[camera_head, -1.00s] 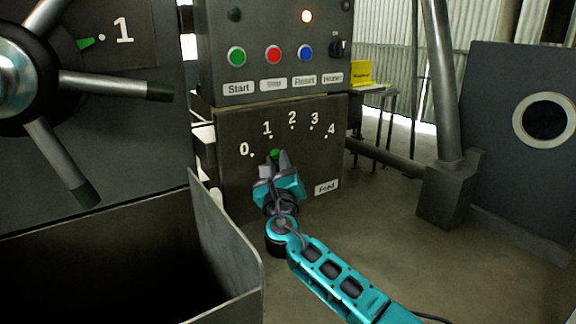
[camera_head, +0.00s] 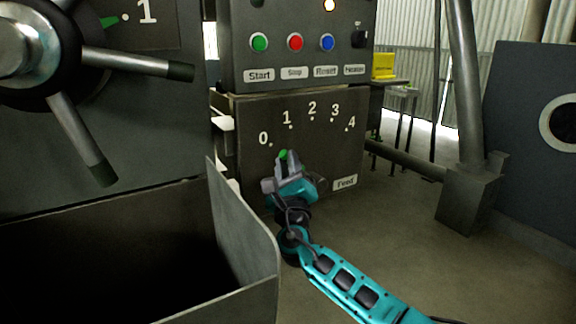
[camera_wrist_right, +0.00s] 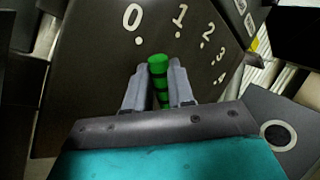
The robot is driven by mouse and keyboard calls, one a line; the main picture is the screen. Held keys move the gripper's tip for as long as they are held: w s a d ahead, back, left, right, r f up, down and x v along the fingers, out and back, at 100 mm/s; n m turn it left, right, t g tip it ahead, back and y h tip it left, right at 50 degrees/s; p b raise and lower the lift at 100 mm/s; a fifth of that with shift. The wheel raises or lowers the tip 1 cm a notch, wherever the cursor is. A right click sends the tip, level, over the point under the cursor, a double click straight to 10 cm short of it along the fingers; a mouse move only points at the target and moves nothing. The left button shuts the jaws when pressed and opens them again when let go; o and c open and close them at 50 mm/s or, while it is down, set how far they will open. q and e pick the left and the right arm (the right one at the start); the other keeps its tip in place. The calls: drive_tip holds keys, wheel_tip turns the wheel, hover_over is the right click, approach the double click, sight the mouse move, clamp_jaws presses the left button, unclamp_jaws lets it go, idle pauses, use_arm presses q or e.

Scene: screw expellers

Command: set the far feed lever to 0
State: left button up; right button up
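The far feed lever (camera_wrist_right: 158,64) is green with dark bands. Its green tip also shows in the head view (camera_head: 283,154), in front of the dark feed panel (camera_head: 345,150) marked 0 to 4. The tip lies below the arc of numbers, pointing between 0 and 1. My right gripper (camera_wrist_right: 159,85) has one finger on each side of the lever, close against it, and appears shut on it; in the head view the gripper (camera_head: 281,176) hides the lever's lower part. My left gripper is not in view.
Above the panel is a control box with start (camera_head: 259,43), stop (camera_head: 295,42) and reset (camera_head: 327,42) buttons. A spoked handwheel (camera_head: 40,55) is at the left. An open dark metal bin (camera_head: 240,235) stands at the front left.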

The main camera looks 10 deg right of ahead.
drive_tip(key=o, duration=0.5)
drive_tip(key=shift+f, duration=0.1)
drive_tip(key=shift+c, duration=0.2)
use_arm(q)
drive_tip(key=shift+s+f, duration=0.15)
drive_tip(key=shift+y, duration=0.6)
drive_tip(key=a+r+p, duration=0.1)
drive_tip(key=p, duration=0.2)
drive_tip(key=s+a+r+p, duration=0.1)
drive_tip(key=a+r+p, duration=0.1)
drive_tip(key=p, duration=0.2)
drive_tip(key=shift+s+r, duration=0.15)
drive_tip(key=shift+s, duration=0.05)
use_arm(e)
wheel_tip(320, 180, up, 20)
drive_tip(key=shift+r, duration=0.1)
